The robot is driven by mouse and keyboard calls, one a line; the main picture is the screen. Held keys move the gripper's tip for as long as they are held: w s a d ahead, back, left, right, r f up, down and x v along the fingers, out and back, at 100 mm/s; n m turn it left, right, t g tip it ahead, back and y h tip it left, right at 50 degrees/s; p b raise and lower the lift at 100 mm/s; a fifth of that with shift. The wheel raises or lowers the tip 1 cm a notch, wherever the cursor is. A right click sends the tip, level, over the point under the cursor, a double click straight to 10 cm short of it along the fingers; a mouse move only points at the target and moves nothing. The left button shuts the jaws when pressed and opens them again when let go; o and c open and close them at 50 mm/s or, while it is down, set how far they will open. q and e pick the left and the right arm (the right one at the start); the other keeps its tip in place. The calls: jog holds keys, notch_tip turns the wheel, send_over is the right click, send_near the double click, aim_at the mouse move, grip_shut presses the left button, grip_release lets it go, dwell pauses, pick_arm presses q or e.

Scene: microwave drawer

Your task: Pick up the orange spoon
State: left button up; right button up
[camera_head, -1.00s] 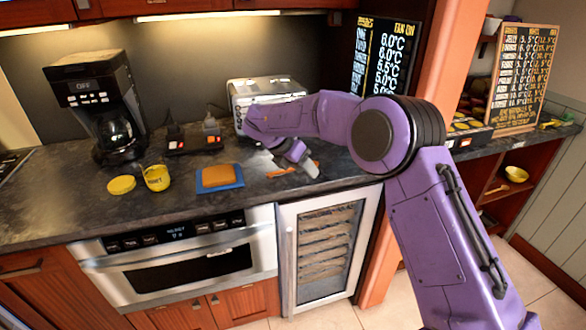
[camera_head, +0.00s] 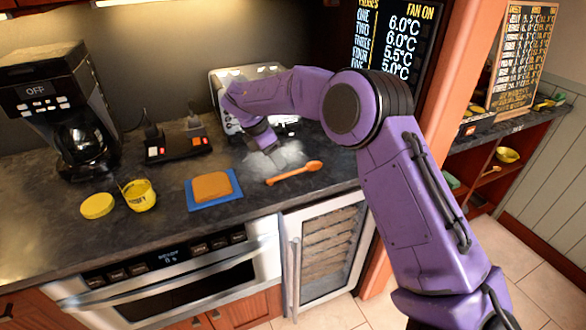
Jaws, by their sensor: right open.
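The orange spoon (camera_head: 293,173) lies on the dark countertop, in front of the toaster and right of the blue board. Its round end points right, and all of it seems to show. My right gripper (camera_head: 276,158) points down just behind the spoon's handle, open and apart from the spoon as far as I can see. The fingers are small and partly blend with the pale patch of counter. My left gripper is out of view.
A blue board (camera_head: 233,190) with a slice of bread (camera_head: 212,186) is left of the spoon. A yellow jar (camera_head: 140,197) and lid (camera_head: 97,206) stand farther left. The silver toaster (camera_head: 217,84) is behind my right gripper. A coffee maker (camera_head: 45,95) stands at far left.

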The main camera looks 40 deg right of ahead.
aim_at(286, 173)
jog(key=p+x, duration=0.2)
jog(key=x, duration=0.4)
jog(key=shift+f+p, duration=0.1)
jog(key=shift+p, duration=0.3)
jog(key=shift+d+f, duration=0.1)
jog(key=shift+f, duration=0.2)
grip_shut()
jog(key=shift+r, duration=0.1)
jog(key=shift+r, duration=0.3)
notch_tip(286, 173, up, 3)
jog(key=shift+f+b, duration=0.25)
jog(key=shift+b, duration=0.45)
jog(key=s+a+r+b, duration=0.5)
jog(key=s+a+r, duration=0.3)
jog(key=a+r, duration=0.2)
jog(key=shift+a+b, duration=0.4)
jog(key=shift+a, duration=0.4)
